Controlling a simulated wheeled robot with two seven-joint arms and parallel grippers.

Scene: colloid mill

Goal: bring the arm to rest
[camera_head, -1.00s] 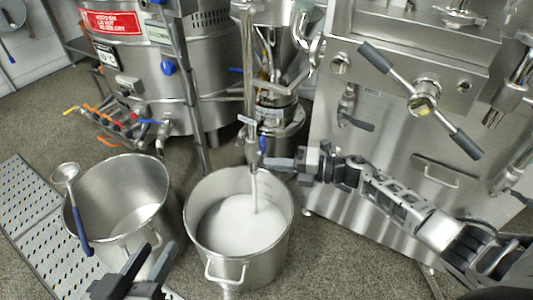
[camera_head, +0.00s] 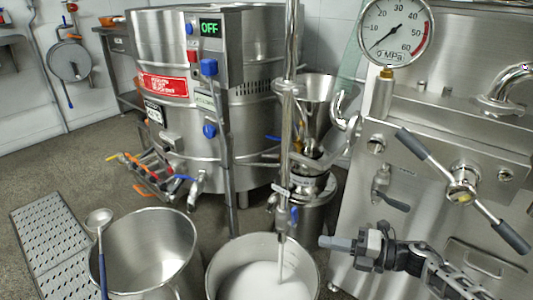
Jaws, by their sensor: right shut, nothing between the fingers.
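My right gripper (camera_head: 324,242) is shut and empty. It points left, just right of the thin outlet pipe (camera_head: 283,195) and its small blue-handled valve (camera_head: 294,215), with a gap between them in the picture. A white stream (camera_head: 282,262) runs from the outlet down into a steel pot (camera_head: 313,275) holding white liquid (camera_head: 255,284). My right arm reaches in from the bottom right, in front of the steel machine. My left gripper is not in view.
A second steel pot (camera_head: 150,222), empty as far as seen, stands to the left with a ladle (camera_head: 99,220) on its rim. A large kettle with an OFF display (camera_head: 210,28) stands behind. The machine at right carries a pressure gauge (camera_head: 396,30) and a crossbar handle (camera_head: 462,190).

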